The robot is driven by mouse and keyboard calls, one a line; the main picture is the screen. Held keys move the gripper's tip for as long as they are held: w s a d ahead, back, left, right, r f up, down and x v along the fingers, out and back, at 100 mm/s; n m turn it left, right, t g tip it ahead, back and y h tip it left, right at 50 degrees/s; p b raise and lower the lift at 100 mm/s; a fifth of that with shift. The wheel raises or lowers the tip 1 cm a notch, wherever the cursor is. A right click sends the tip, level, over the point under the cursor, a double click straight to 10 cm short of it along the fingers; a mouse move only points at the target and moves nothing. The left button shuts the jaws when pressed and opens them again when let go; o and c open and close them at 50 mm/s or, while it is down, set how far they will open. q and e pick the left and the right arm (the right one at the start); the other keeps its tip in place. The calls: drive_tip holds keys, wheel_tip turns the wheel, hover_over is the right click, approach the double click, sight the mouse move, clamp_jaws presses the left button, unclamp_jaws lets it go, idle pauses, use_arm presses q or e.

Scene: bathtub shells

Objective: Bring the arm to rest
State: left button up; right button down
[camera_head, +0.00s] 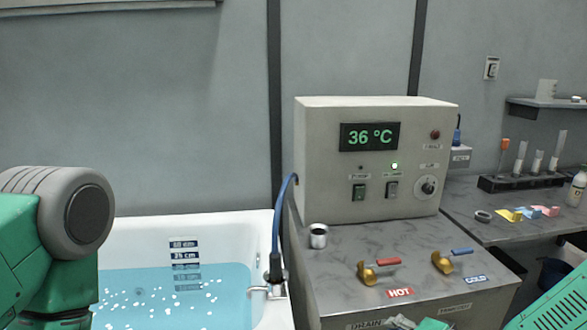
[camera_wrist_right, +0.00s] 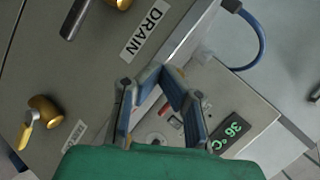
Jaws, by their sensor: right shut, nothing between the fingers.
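My right gripper (camera_wrist_right: 162,74) is shut and empty in the wrist view, its two blue-grey fingers meeting at the tips. Behind it there are the steel panel with the DRAIN label (camera_wrist_right: 144,33) and the control box (camera_wrist_right: 262,118). In the head view only a small part of the right gripper (camera_head: 404,322) shows at the bottom edge, in front of the steel counter. A green and grey link of my left arm fills the lower left of the head view; the left gripper is out of sight.
The tub (camera_head: 140,228) with bluish water lies left of the steel counter (camera_head: 340,268). On the counter stand the control box (camera_head: 320,160) reading 36 °C, a metal cup (camera_head: 318,237), a HOT tap (camera_head: 378,267) and a COLD tap (camera_head: 450,260). A tube rack (camera_head: 520,183) stands at right.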

drive_tip(key=s+a+f+n+g+b, duration=0.1)
drive_tip(key=s+f+n+g+b, duration=0.2)
drive_tip(key=s+f, duration=0.75)
drive_tip(key=s+d+f+n+g+h+b, duration=0.1)
drive_tip(key=s+d+f+n+g+h, duration=0.1)
drive_tip(key=s, duration=0.8)
drive_tip(key=s+d+f+n+g+h+b, duration=0.1)
drive_tip(key=s+d+f+n+g+h, duration=0.2)
drive_tip(key=s+f, duration=0.5)
drive_tip(key=s+d+n+g, duration=0.1)
drive_tip(key=s+d+g, duration=0.1)
drive_tip(key=d, duration=0.1)
drive_tip(key=shift+s+d+n+h+b, duration=0.3)
drive_tip(key=shift+s+d+b, duration=0.05)
drive_tip(key=shift+d, duration=0.05)
drive_tip(key=shift+f, duration=0.15)
drive_tip(key=shift+w+a, duration=0.15)
idle(4.2)
